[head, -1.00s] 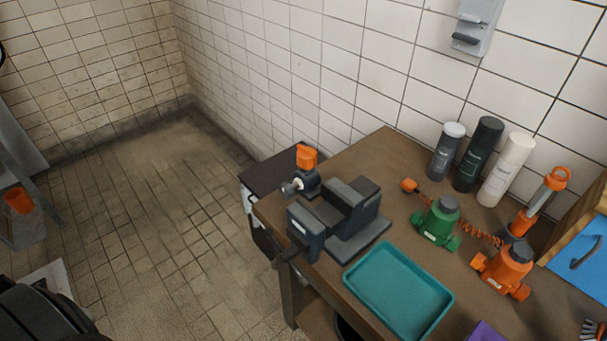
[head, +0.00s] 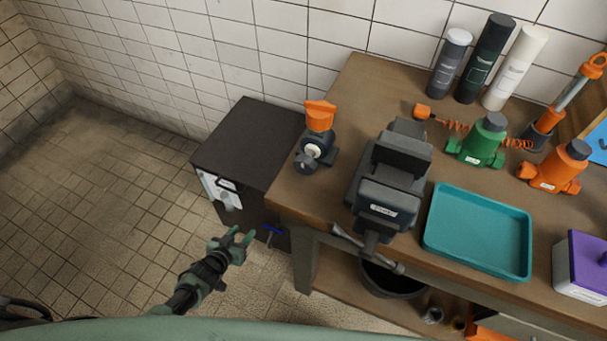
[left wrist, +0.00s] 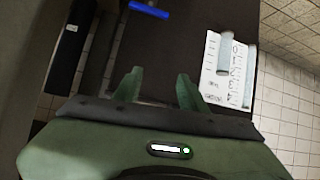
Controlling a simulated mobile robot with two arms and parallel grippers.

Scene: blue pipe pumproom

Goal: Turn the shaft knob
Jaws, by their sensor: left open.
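In the head view, a small dark device with an orange top (head: 320,115) stands at the bench's left corner. A short shaft with a dark round knob (head: 305,161) points from it toward the front left. I take this as the shaft knob; no label confirms it. My left gripper (head: 240,238) is open and empty, low in front of the dark cabinet and well below the bench top, apart from the knob. In the left wrist view, its two green fingers (left wrist: 158,88) are spread with nothing between them. The knob cannot be made out there. My right gripper is out of view.
The dark cabinet (head: 245,140) has a white panel (head: 221,190) and a blue handle (head: 272,229); the handle also shows in the left wrist view (left wrist: 149,10). A vise (head: 390,180) and teal tray (head: 478,232) are on the bench. The floor at left is clear.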

